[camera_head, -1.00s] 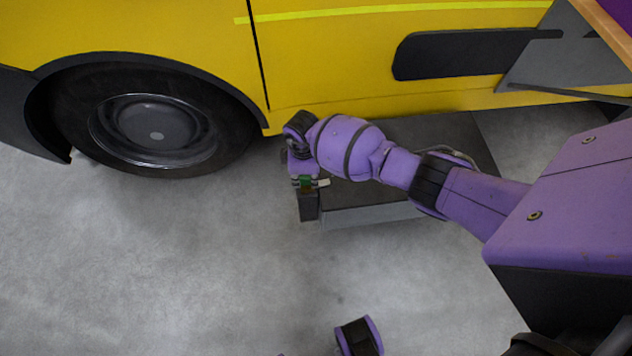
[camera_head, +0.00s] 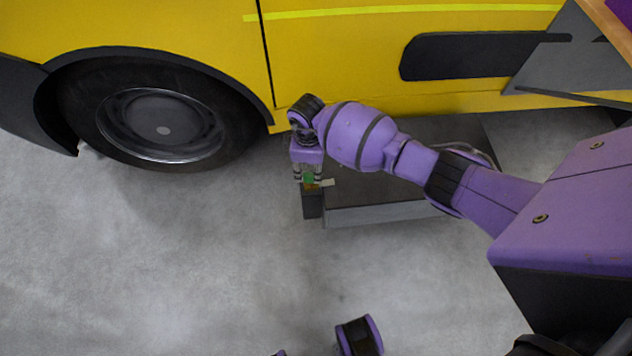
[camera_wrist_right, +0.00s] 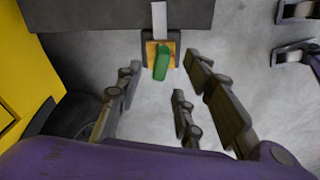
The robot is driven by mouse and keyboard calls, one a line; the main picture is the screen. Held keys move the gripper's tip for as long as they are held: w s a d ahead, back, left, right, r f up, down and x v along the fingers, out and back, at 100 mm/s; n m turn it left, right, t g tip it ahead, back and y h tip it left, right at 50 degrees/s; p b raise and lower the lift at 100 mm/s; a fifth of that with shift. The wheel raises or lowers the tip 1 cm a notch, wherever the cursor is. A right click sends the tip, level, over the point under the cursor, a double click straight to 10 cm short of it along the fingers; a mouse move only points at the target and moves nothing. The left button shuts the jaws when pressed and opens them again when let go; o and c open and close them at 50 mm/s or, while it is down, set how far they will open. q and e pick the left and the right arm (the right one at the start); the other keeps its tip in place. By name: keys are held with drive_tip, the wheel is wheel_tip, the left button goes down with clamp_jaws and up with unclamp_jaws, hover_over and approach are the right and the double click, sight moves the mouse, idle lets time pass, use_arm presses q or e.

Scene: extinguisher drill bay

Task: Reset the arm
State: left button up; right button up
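My right arm reaches in from the right in the head view. Its gripper (camera_head: 308,173) points down at the near left corner of a dark platform by the yellow vehicle. Just below the fingers is a small green piece (camera_head: 309,178) on a dark block (camera_head: 312,205). In the right wrist view the gripper's fingers are spread wide with nothing between them. The green piece (camera_wrist_right: 163,62) lies ahead of them on an orange-tan pad with a dark surround (camera_wrist_right: 146,50). A pale strip (camera_wrist_right: 159,20) runs from it.
The dark platform (camera_head: 385,190) with a grey front face stands against the yellow vehicle (camera_head: 340,60). A large wheel (camera_head: 160,125) is to the left. A purple-and-black part (camera_head: 358,336), probably mine, shows at the bottom edge. The grey floor (camera_head: 200,270) in front is clear.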

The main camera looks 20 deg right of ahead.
wheel_tip(320, 180, up, 7)
drive_tip(key=shift+r, duration=0.2)
